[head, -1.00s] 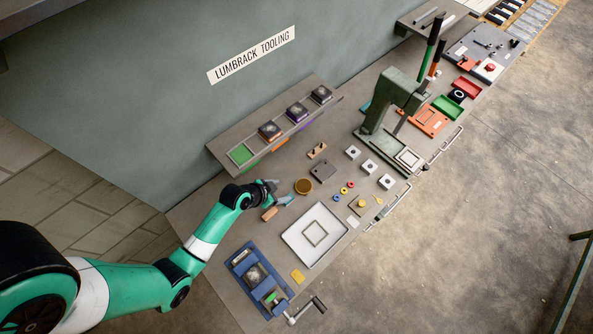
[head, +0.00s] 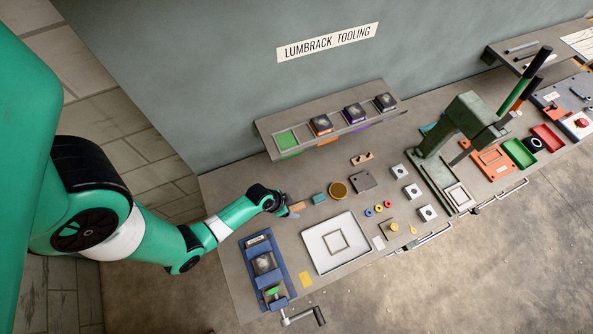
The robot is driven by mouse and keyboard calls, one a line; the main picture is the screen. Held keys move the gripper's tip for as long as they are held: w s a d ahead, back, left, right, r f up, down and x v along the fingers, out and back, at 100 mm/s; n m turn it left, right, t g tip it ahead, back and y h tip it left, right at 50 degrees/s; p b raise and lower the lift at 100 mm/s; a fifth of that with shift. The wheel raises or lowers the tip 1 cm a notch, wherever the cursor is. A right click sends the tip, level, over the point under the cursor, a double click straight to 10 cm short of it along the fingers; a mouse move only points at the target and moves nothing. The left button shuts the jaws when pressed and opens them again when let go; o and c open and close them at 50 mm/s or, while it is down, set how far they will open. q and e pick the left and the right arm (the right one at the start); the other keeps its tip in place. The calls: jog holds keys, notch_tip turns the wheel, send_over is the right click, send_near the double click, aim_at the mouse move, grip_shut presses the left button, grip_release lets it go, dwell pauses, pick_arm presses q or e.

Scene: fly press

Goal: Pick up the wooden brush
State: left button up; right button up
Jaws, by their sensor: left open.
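A small tan-brown block, which looks like the wooden brush (head: 297,207), lies on the grey workbench near its left end. My left gripper (head: 284,207) is at the brush's left side, low over the bench, with its jaws open. The fingers are small and dark here, and I cannot tell whether they touch the brush or straddle it. Part of the brush is hidden by the gripper. My right gripper is not in view.
A white tray (head: 312,243) and a blue vise (head: 252,251) are nearer the front. A raised shelf (head: 272,132) stands behind; a green press (head: 470,115) stands right.

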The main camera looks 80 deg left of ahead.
aim_at(296, 207)
pick_arm(q)
jog(key=x, duration=0.2)
jog(key=b+x, duration=0.1)
jog(key=x, duration=0.2)
jog(key=shift+w+a, duration=0.15)
jog(key=shift+a, duration=0.1)
jog(key=shift+r, duration=0.15)
grip_shut()
